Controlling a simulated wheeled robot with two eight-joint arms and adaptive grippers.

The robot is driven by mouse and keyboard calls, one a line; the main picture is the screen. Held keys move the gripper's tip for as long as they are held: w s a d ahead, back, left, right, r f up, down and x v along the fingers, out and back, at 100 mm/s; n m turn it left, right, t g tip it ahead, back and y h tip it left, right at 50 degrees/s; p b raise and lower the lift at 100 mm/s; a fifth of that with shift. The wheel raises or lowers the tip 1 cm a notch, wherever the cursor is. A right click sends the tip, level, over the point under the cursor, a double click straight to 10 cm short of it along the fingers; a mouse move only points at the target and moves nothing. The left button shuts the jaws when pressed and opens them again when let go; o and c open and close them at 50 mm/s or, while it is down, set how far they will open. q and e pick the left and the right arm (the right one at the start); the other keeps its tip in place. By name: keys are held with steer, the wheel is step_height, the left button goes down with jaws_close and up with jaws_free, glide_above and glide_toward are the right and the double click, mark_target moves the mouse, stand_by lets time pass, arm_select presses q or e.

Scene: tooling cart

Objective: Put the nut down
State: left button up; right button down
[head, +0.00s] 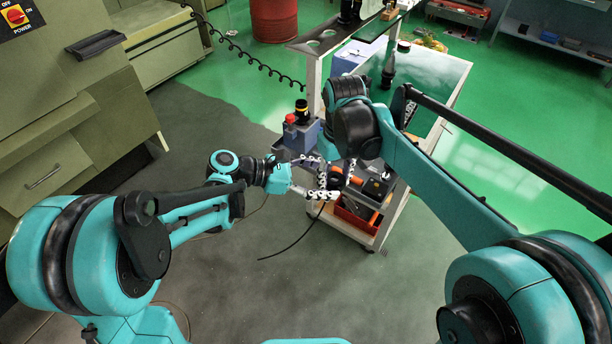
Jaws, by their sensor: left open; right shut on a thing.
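My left gripper (327,179) is open, with its pale linked fingers spread beside the tooling cart (396,208). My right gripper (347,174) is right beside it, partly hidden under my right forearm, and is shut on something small. I cannot make out the nut itself; the fingers and arm cover that spot. Just behind the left gripper is a blue-grey block (299,140) with a red-topped piece (290,119) and a black tool holder with a yellow band (301,111).
A machine with drawers (60,120) stands at left.

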arm_select(q)
steer(key=shift+x, duration=1.1)
steer(key=c, duration=1.3)
arm_select(e)
steer(key=c, duration=0.7)
jaws_free()
steer(key=shift+s, duration=0.1)
steer(key=shift+c, duration=0.2)
steer(key=shift+r, duration=0.1)
